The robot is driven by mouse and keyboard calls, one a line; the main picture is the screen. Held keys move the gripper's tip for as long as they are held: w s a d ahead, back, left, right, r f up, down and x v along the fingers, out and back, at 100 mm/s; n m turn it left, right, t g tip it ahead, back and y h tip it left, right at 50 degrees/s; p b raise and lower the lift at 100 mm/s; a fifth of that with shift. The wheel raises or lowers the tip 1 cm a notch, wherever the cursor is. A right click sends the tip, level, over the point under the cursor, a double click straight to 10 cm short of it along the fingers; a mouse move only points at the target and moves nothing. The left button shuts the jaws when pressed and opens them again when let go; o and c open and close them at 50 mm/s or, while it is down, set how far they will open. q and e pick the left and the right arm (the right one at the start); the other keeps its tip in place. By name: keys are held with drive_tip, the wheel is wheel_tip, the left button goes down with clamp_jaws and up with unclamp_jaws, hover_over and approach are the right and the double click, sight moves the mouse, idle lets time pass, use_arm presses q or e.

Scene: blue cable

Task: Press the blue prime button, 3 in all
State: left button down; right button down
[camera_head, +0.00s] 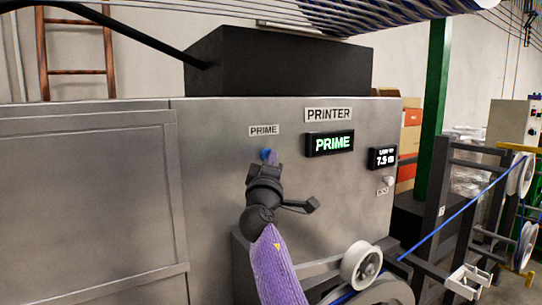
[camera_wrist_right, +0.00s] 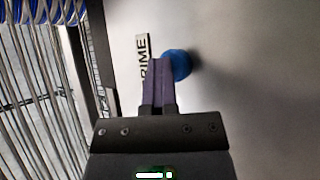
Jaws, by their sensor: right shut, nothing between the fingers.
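The blue prime button (camera_head: 266,154) sits on the grey printer panel (camera_head: 220,190), just below the PRIME label (camera_head: 264,130). My right gripper (camera_head: 273,157) is shut and empty, its purple fingertips right at the button and partly covering it in the head view. In the right wrist view the blue button (camera_wrist_right: 177,65) shows just beside the tips of my shut fingers (camera_wrist_right: 157,66). I cannot tell whether the fingertips touch it. A display (camera_head: 330,143) on the panel reads PRIME in green. My left gripper is not in view.
A small display (camera_head: 382,158) and a pale knob (camera_head: 389,181) are on the panel's right side. Below my arm are white reels (camera_head: 361,265) and a blue cable (camera_head: 455,215) running right. The panel left of the button is bare.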

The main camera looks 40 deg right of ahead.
drive_tip(key=shift+s+a+p, duration=0.15)
drive_tip(key=shift+s+p, duration=0.55)
drive_tip(key=shift+s, duration=0.2)
drive_tip(key=s+p, duration=0.2)
drive_tip(key=s, duration=0.1)
drive_tip(key=s+p, duration=0.1)
drive_tip(key=s, duration=0.1)
drive_tip(key=shift+a, duration=0.25)
drive_tip(key=shift+p, duration=0.3)
idle(1.8)
